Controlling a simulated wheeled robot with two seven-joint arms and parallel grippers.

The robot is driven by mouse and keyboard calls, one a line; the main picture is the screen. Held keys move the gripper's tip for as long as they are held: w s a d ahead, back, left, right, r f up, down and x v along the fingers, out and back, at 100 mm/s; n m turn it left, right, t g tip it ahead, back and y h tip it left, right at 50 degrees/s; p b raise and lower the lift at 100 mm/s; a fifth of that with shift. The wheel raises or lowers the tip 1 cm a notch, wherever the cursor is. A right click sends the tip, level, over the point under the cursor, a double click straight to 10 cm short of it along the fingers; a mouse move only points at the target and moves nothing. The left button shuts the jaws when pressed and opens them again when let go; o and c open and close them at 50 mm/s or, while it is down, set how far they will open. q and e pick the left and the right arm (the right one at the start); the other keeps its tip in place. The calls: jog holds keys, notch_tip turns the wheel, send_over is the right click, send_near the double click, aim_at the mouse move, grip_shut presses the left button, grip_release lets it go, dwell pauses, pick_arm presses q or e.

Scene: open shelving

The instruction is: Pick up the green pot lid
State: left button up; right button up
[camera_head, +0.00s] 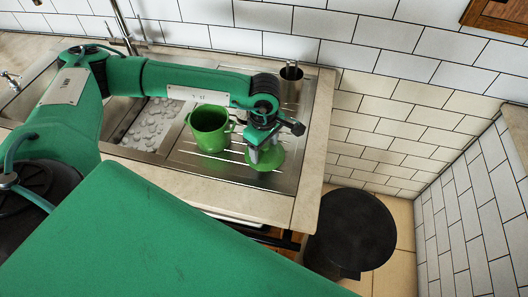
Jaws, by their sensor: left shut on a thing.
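The green pot lid (267,161) is a light green disc at the right end of the metal drainboard. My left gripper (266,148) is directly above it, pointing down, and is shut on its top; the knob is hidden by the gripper. I cannot tell whether the lid touches the drainboard. A green pot (209,130) stands open and upright on the drainboard, just left of the lid. My right gripper is not in view.
A metal cup (290,84) with utensils stands behind the gripper near the wall. The sink basin (150,125) and faucet (122,25) are to the left. A round black bin (350,230) stands on the floor right of the counter (310,165). Tiled walls close off the back and right.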

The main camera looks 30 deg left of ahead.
pick_arm(q)
jog(key=shift+s+f, duration=0.25)
jog(key=shift+f, duration=0.15)
jog(key=shift+r, duration=0.15)
